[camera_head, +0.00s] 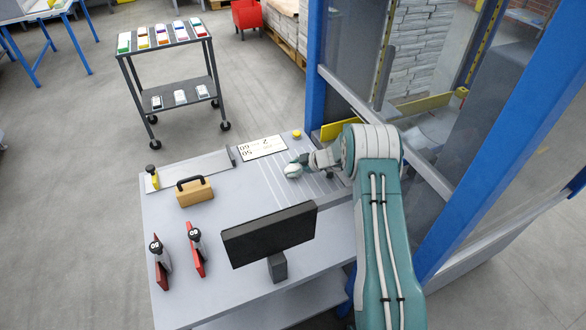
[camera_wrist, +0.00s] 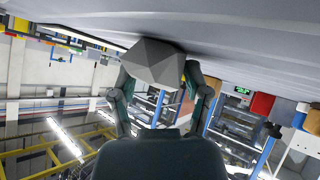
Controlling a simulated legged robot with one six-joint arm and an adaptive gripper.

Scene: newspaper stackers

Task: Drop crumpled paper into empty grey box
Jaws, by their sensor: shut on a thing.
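The crumpled paper (camera_head: 292,171) is a small pale, faceted ball over the grey worktable (camera_head: 235,235). My gripper (camera_head: 298,166) is shut on it, reaching in from the right. In the wrist view the paper (camera_wrist: 153,63) sits between the two fingers of my gripper (camera_wrist: 156,78), close to the grey surface filling the top of that view. I cannot tell whether the paper touches the table. I cannot make out an empty grey box in either view.
A black monitor (camera_head: 269,235) stands at the table's front. A tan case (camera_head: 194,191), two red clamp-like tools (camera_head: 196,250) and a white sign (camera_head: 262,148) are on the table. A blue-framed machine (camera_head: 316,75) borders the right. A cart (camera_head: 165,65) and red bin (camera_head: 247,15) stand behind, with open floor between.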

